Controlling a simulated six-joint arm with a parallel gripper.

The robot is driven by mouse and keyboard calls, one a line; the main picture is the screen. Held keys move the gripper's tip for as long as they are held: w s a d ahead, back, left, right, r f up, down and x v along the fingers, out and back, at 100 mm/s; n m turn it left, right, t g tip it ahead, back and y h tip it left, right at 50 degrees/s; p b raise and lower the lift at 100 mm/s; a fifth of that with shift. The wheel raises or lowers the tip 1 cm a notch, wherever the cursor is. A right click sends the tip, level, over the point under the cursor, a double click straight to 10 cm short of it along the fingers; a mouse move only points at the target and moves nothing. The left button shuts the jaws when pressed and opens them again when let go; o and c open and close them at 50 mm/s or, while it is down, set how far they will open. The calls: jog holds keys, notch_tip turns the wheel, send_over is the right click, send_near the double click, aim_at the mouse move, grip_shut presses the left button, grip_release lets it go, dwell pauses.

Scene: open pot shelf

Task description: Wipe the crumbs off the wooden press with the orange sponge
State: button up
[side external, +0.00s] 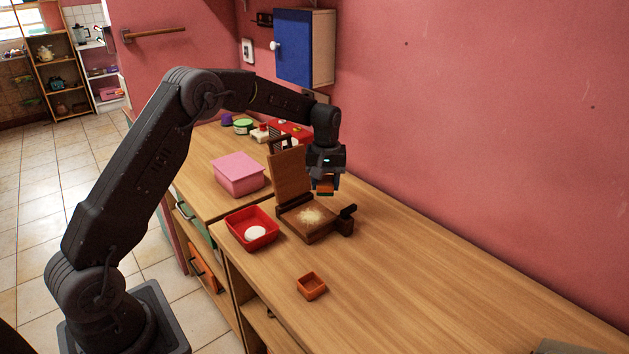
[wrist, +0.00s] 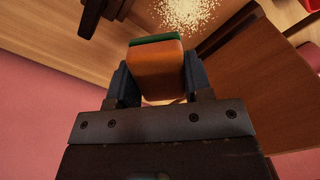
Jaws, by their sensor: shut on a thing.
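My gripper (side external: 325,184) is shut on the orange sponge (side external: 325,188) and holds it above the back edge of the wooden press. In the wrist view the sponge (wrist: 156,70) sits between the two fingers and has a green layer at its far end. The wooden press (side external: 306,230) stands open on the counter, its hinged board (side external: 287,175) upright at the left and a dark handle (side external: 347,212) at its right. A pale heap of crumbs (side external: 311,216) lies on the press plate; the crumbs also show in the wrist view (wrist: 186,12), beyond the sponge.
A red tray (side external: 268,240) with a white round thing (side external: 255,233) stands left of the press. A pink box (side external: 238,174) is behind it. A small orange dish (side external: 312,286) is in front. A blue cabinet (side external: 292,47) hangs above.

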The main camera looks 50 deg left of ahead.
aim_at(296, 220)
notch_tip(296, 220, down, 8)
jog(key=shift+r, duration=0.25)
jog(key=shift+s, duration=3.8)
jog(key=shift+c, duration=0.2)
jog(key=shift+s+a+f, duration=0.1)
jog(key=shift+s+a, duration=0.1)
jog(key=shift+a, duration=0.05)
jog(key=shift+w+a, duration=0.35)
jog(key=shift+w, duration=3.55)
jog(key=shift+w+a, duration=0.15)
jog(key=shift+a, duration=0.1)
jog(key=shift+s+a, duration=0.4)
jog(key=shift+s, duration=3.55)
notch_tip(296, 220, up, 8)
